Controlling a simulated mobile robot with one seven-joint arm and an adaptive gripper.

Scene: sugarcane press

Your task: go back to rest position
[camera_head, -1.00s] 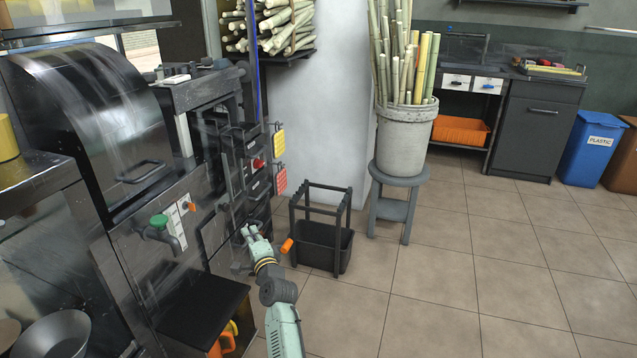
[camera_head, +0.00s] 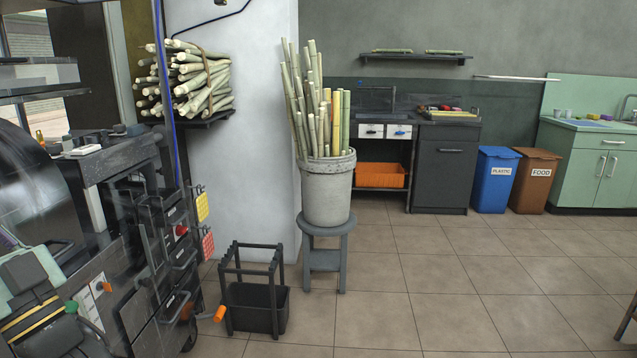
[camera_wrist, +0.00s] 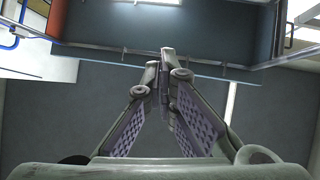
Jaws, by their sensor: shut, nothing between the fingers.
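My gripper (camera_wrist: 165,75) shows in the wrist view with its two fingers together at the tips and nothing held. The wrist view looks up past the fingers toward the ceiling and upper walls. In the head view, part of my green-grey arm is at the lower left, in front of the press machine (camera_head: 150,215); I cannot make out the fingertips there.
A black bin in a frame (camera_head: 255,305) stands on the floor beside the press. A cane-filled bucket (camera_head: 328,190) rests on a grey stool (camera_head: 325,260). Blue (camera_head: 495,180) and brown (camera_head: 533,182) bins stand at the back. The tiled floor at right is mostly clear.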

